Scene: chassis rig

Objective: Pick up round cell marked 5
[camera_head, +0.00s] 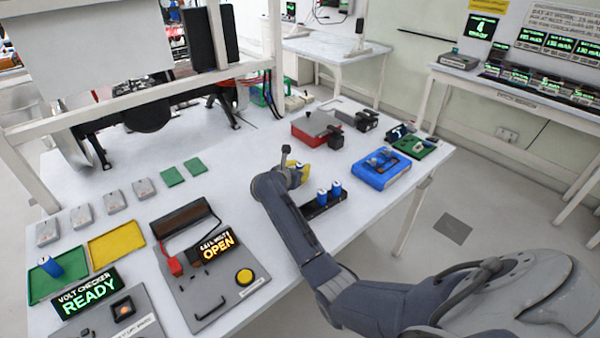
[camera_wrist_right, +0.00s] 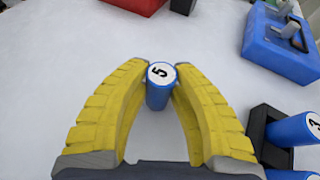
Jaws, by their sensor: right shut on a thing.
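The round cell marked 5 (camera_wrist_right: 159,95) is blue with a white top, upright between the yellow fingertips of my right gripper (camera_wrist_right: 161,75) in the wrist view. The fingers are shut on it. In the head view my right gripper (camera_head: 300,176) is at the middle of the table, left of the black cell holder, and mostly hides the cell. Whether the cell touches the table is hard to tell. My left gripper is not in view.
A black holder (camera_head: 318,210) with blue cells, one marked 3 (camera_wrist_right: 314,125), stands close to the right. A blue box (camera_head: 381,170) and a red box (camera_head: 312,128) lie farther back. A green tray (camera_head: 40,284) with a blue cell, and an empty yellow tray (camera_head: 117,244), are at left.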

